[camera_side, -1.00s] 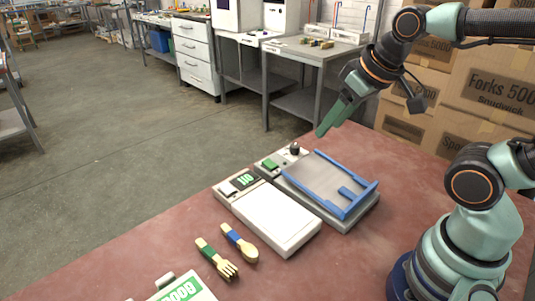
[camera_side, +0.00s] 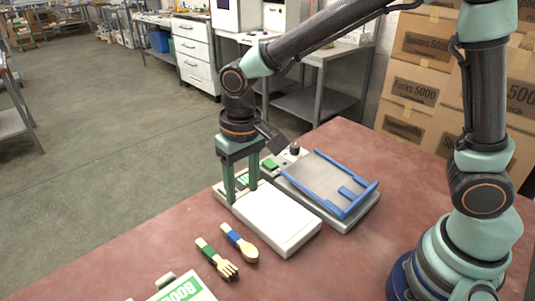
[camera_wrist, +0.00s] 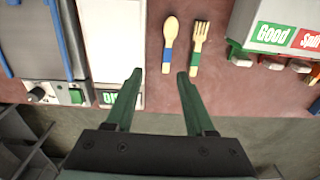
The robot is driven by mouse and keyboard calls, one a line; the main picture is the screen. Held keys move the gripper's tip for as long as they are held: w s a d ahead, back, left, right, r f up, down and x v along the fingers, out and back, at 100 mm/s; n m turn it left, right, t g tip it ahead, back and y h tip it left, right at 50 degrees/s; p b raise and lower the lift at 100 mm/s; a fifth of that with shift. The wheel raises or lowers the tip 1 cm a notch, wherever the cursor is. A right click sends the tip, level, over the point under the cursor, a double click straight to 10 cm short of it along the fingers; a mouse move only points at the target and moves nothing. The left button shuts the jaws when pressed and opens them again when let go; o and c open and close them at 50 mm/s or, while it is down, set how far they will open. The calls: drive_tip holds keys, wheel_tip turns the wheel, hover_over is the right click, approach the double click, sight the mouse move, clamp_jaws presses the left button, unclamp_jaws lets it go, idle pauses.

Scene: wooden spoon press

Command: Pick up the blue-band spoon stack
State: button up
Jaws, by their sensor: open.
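The blue-band spoon stack (camera_side: 247,249) lies flat on the red-brown table, with its blue band on the handle. It also shows in the wrist view (camera_wrist: 170,30), ahead of my jaws and slightly right of their middle. My gripper (camera_side: 242,196) points down with its two green fingers spread and nothing between them. In the side view it appears over the display end of the white scale, behind the spoon stack. In the wrist view my gripper (camera_wrist: 160,74) reaches to just short of the blue band, apart from it.
A green-band fork stack (camera_side: 217,260) lies close beside the spoons. The white scale (camera_side: 275,220) and a blue-railed tray fixture (camera_side: 325,180) stand to the right. A box labelled Good (camera_wrist: 272,32) is right of the forks in the wrist view.

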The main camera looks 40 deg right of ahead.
drive_tip(key=a+f, duration=0.2)
hover_over(239, 239)
drive_tip(key=f, duration=0.5)
drive_tip(key=shift+s+d+f, duration=0.1)
drive_tip(key=shift+d+f, duration=0.1)
drive_tip(key=shift+f, duration=0.2)
drive_tip(key=shift+a+f, duration=0.15)
drive_tip(key=shift+f, duration=1.4)
drive_tip(key=shift+a+f, duration=0.1)
drive_tip(key=shift+f, duration=1.4)
clamp_jaws()
